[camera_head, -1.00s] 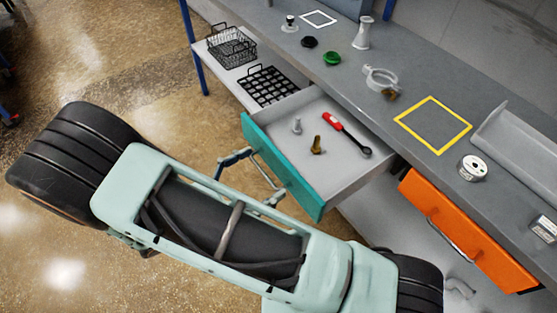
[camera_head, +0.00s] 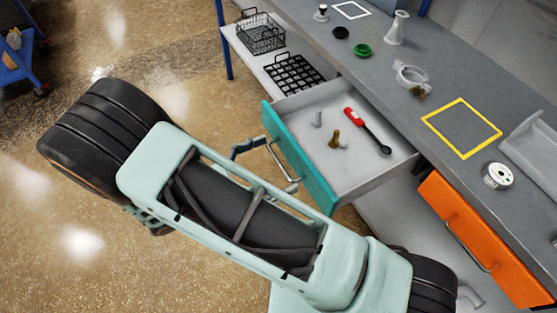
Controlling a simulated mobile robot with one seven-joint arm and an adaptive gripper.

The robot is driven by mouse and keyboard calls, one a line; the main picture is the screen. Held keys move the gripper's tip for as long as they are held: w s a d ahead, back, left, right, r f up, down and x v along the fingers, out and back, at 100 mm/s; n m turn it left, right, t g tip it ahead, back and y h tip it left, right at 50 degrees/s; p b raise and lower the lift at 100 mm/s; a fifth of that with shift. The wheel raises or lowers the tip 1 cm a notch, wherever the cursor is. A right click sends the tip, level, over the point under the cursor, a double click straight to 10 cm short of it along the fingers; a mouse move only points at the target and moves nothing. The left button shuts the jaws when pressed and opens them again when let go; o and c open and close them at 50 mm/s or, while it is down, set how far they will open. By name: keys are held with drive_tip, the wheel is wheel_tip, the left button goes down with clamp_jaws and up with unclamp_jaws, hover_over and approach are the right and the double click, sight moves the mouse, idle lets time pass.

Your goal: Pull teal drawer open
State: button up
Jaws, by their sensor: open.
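The teal drawer (camera_head: 300,158) stands pulled out from under the grey workbench, its inside plainly in view. A grey bar handle (camera_head: 279,164) runs along its front. In the drawer lie a red-handled wrench (camera_head: 366,130), a brass bolt-like piece (camera_head: 335,138) and a small grey piece (camera_head: 317,119).
A wire basket (camera_head: 261,33) and a black grid tray (camera_head: 294,75) sit on the lower shelf. The benchtop holds a green disc (camera_head: 362,50) and a yellow square outline (camera_head: 461,128). Open floor lies left, with a blue cart (camera_head: 20,62).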

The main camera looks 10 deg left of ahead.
drive_tip(key=v, duration=1.1)
drive_tip(key=shift+s+a, duration=0.25)
drive_tip(key=shift+a, duration=0.05)
drive_tip(key=shift+w, duration=0.1)
